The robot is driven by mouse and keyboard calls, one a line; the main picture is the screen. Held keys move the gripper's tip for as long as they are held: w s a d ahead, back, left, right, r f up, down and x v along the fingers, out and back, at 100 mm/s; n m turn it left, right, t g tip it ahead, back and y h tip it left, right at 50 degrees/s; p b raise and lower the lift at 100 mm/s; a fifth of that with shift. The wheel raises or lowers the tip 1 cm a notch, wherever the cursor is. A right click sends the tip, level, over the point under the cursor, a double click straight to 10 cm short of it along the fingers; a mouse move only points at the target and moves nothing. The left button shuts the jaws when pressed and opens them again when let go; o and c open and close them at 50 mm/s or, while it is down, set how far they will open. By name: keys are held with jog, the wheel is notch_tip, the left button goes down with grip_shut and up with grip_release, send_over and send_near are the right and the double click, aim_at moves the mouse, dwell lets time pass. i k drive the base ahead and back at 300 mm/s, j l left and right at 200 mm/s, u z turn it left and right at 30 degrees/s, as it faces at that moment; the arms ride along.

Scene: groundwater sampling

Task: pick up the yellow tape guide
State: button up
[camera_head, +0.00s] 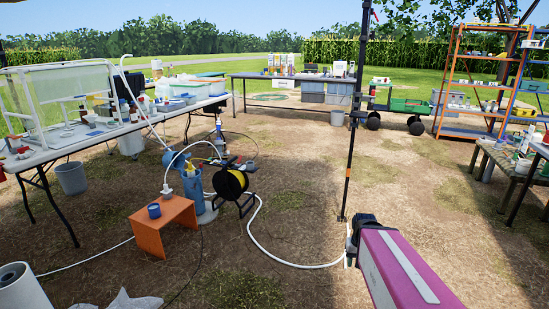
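A small yellow piece (190,170) sits at the top of the blue well pipe (194,187), left of the middle. It may be the yellow tape guide, but it is too small to be sure. A black reel with a yellow face (233,184) stands just right of the pipe. My arm, magenta with a pale stripe, enters at the lower right. The dark end of my gripper (355,240) shows at its far tip, well to the right of the pipe and apart from it. Its fingers cannot be made out.
An orange stool (164,228) with a blue cup (154,211) stands left of the pipe. A white hose (262,243) curves over the dirt. A black pole (350,150) rises before my arm. A long table (60,142) stands left, shelves (455,90) right. Middle ground is mostly open.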

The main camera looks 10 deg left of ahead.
aim_at(190, 169)
jog(key=i+j+u, duration=0.2)
jog(key=i+u, duration=0.15)
jog(key=i+j+u, duration=0.1)
jog(key=i+u, duration=0.3)
jog(key=i+j+u, duration=0.1)
jog(key=i+j, duration=0.15)
jog(key=j, duration=0.2)
jog(key=i+j+u, duration=0.1)
jog(key=i+j, duration=0.15)
jog(key=j, duration=0.15)
jog(key=i+j+u, duration=0.1)
jog(key=i+j, duration=0.2)
jog(key=i+l+u, duration=0.1)
jog(key=i, duration=0.4)
jog(key=i+l+u, duration=0.1)
jog(key=i+l, duration=0.25)
jog(key=i, duration=0.15)
jog(key=i+l+u, duration=0.1)
jog(key=i+l, duration=0.2)
jog(key=i, duration=0.15)
